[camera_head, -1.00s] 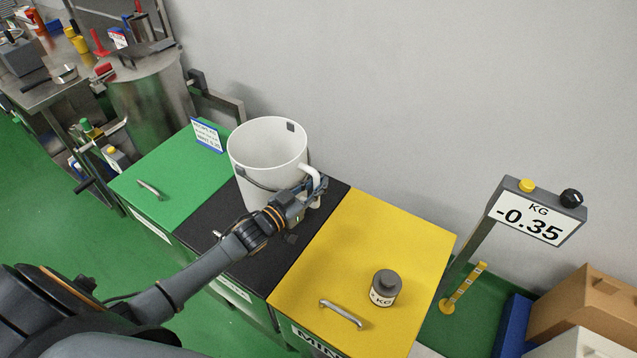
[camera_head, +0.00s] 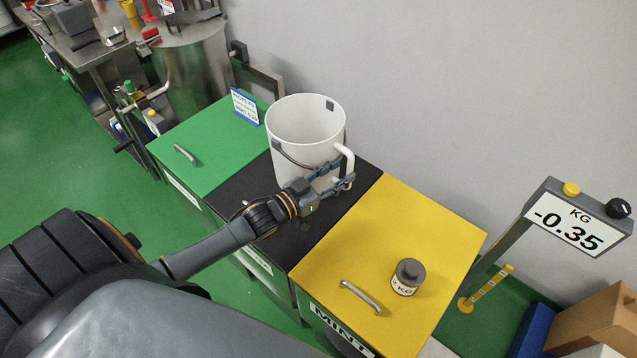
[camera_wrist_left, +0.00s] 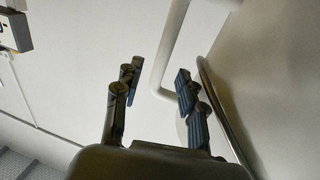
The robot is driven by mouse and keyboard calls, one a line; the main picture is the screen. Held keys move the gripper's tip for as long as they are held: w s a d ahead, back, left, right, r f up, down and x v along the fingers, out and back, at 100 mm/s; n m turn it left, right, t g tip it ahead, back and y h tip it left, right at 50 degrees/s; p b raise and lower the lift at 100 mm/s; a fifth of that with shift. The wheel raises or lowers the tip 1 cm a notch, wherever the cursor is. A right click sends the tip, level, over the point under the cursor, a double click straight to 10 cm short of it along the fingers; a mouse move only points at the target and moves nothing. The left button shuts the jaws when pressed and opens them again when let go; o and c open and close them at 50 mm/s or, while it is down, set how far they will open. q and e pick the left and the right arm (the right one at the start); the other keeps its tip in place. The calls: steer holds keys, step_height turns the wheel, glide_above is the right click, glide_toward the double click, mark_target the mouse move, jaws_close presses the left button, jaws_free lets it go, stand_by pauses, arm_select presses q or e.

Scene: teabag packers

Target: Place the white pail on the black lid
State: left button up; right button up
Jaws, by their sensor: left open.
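The white pail (camera_head: 303,128) stands upright on the black lid (camera_head: 323,229), toward its back part, between the green and yellow lids. Its white side handle (camera_head: 348,163) faces right. My left gripper (camera_head: 337,180) is at the pail's near right side, beside the side handle. In the left wrist view the open fingers (camera_wrist_left: 155,90) point toward the pale handle (camera_wrist_left: 172,50), which lies between or just beyond the tips; contact cannot be told. The wire bail (camera_wrist_left: 222,108) runs along the right there. The right gripper is not in view.
A green lid (camera_head: 205,150) with a metal handle lies left, a yellow lid (camera_head: 425,225) right. A dark-topped weight (camera_head: 407,277) stands on the yellow lid. A wall is close behind. Cardboard boxes (camera_head: 600,320) are at lower right.

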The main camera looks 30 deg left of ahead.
arm_select(q)
steer(key=v, duration=0.7)
steer(key=shift+b, duration=0.45)
steer(key=shift+s, duration=0.15)
